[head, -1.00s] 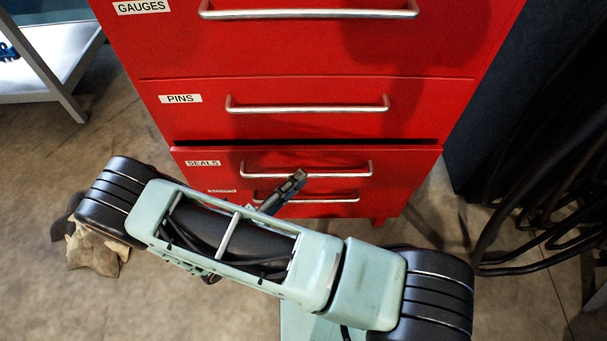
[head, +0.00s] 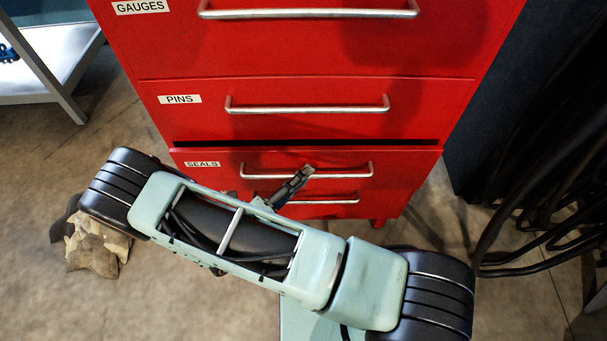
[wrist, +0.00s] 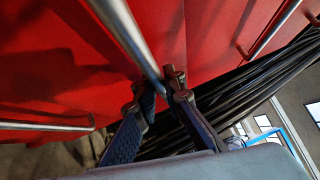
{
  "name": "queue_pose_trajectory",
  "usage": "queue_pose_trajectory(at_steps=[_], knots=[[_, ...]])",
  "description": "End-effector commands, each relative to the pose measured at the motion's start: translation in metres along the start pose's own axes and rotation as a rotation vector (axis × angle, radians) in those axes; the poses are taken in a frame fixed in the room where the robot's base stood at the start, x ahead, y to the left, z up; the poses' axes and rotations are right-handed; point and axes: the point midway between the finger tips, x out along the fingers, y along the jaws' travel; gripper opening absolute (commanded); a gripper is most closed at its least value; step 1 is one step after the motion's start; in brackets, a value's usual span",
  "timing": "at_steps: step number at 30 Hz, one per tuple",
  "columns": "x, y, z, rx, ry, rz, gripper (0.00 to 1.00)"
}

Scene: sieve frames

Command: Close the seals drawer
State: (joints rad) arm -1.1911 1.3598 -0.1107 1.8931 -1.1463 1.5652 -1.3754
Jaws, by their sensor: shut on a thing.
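The red seals drawer (head: 408,168), labelled SEALS, stands slightly open in the head view, with a dark gap along its top edge. Its silver bar handle (head: 345,175) runs across the front. My gripper (head: 306,171) is at the middle of this handle in the head view, partly hidden behind my arm. In the wrist view, my gripper (wrist: 162,86) has its two dark fingers on either side of a silver handle bar (wrist: 125,35), shut on it.
The pins drawer (head: 430,105) and gauges drawer (head: 470,30) above look shut. Another handle (head: 335,200) shows below. Black hoses (head: 540,200) hang at the right. Crumpled brown material (head: 95,248) lies on the floor at left, near a white shelf (head: 60,60).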

Motion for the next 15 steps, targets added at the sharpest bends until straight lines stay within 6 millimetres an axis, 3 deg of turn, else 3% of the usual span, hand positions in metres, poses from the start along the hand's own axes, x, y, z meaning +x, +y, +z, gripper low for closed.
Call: queue_pose_trajectory(at_steps=[7, 15], knots=[[0.003, 0.001, 0.003, 0.001, 0.001, 0.000, 0.00], [0.024, 0.007, 0.025, 0.001, -0.002, 0.000, 0.00]])
